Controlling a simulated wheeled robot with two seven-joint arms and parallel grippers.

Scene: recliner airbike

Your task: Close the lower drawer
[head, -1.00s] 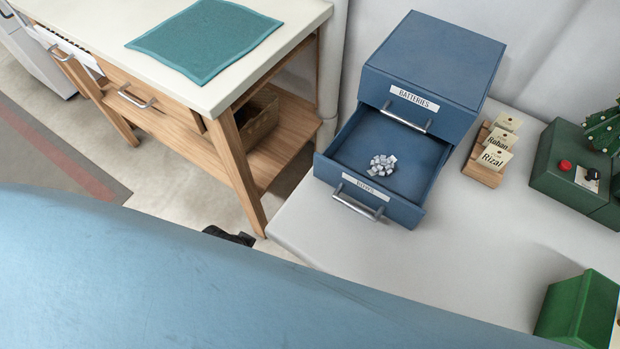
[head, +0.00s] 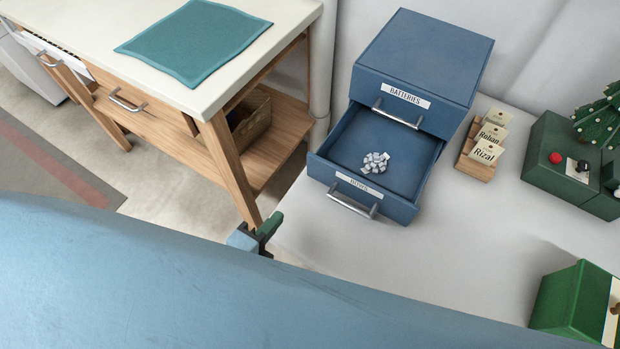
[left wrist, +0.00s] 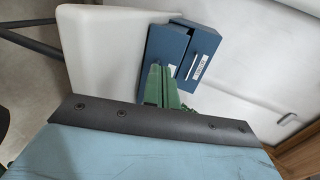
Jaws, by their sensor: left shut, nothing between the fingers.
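A blue two-drawer cabinet (head: 425,50) stands on the white table. Its upper drawer, labelled BATTERIES (head: 402,96), is shut. The lower drawer (head: 340,178), with a label and a metal bar handle (head: 352,203), is pulled well out and holds a silver bow (head: 375,162). My left gripper (head: 268,228) is shut and empty at the table's left edge, left of and in front of the drawer, apart from it. In the left wrist view its green fingers (left wrist: 161,88) point toward the blue cabinet (left wrist: 166,55). My right gripper is not in view.
A wooden card holder (head: 477,168) and a dark green box with a red button (head: 558,158) stand right of the cabinet. A green box (head: 562,298) is at lower right. A wooden side table (head: 215,150) with a teal mat (head: 190,42) is at left. The table before the drawer is clear.

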